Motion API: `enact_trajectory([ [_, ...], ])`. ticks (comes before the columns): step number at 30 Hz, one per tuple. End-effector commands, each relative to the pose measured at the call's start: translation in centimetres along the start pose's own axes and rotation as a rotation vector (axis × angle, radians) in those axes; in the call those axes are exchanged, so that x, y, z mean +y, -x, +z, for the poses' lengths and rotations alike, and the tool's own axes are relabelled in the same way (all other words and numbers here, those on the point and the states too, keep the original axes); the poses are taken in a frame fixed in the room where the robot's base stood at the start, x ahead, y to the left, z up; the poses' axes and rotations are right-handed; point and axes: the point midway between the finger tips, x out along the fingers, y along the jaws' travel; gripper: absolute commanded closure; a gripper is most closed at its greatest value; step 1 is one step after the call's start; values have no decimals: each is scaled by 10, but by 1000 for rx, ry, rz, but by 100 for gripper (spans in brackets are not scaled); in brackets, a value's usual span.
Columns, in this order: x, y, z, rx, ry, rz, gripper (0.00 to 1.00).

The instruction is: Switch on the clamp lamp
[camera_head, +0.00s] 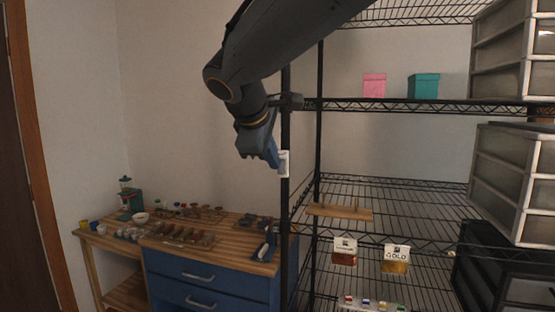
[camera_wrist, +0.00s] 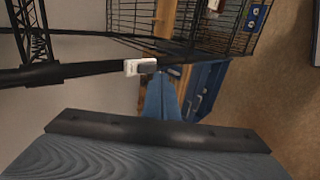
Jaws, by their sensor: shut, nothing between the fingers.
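A small white switch box (camera_head: 284,163) sits on the black shelf post, just right of my gripper (camera_head: 274,158). In the wrist view the switch box (camera_wrist: 140,66) shows a grey rocker on its face. My blue fingers (camera_wrist: 163,98) are shut and empty, with their tips close below and right of the box. I cannot tell whether they touch it. A dark clamp-like fitting (camera_head: 291,102) grips the post above the box, partly behind my arm. I cannot make out a lamp head or any lit bulb.
The black wire shelving (camera_head: 385,105) stands to the right, with a pink box (camera_head: 374,85), a teal box (camera_head: 423,86) and drawer units (camera_head: 510,180). A blue-drawered workbench (camera_head: 210,262) with small items stands below left. The wall area left of my arm is clear.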

Motion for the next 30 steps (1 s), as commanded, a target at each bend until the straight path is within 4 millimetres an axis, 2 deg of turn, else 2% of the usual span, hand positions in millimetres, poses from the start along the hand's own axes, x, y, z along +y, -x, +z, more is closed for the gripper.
enact_trajectory([
  [1,1,13,-2,7,-2,5,100],
  [6,1,48,1,3,-4,3,100],
  [13,2,83,2,0,-5,2,100],
  [18,2,94,2,-1,-4,1,100],
  [30,2,95,2,-1,-4,1,100],
])
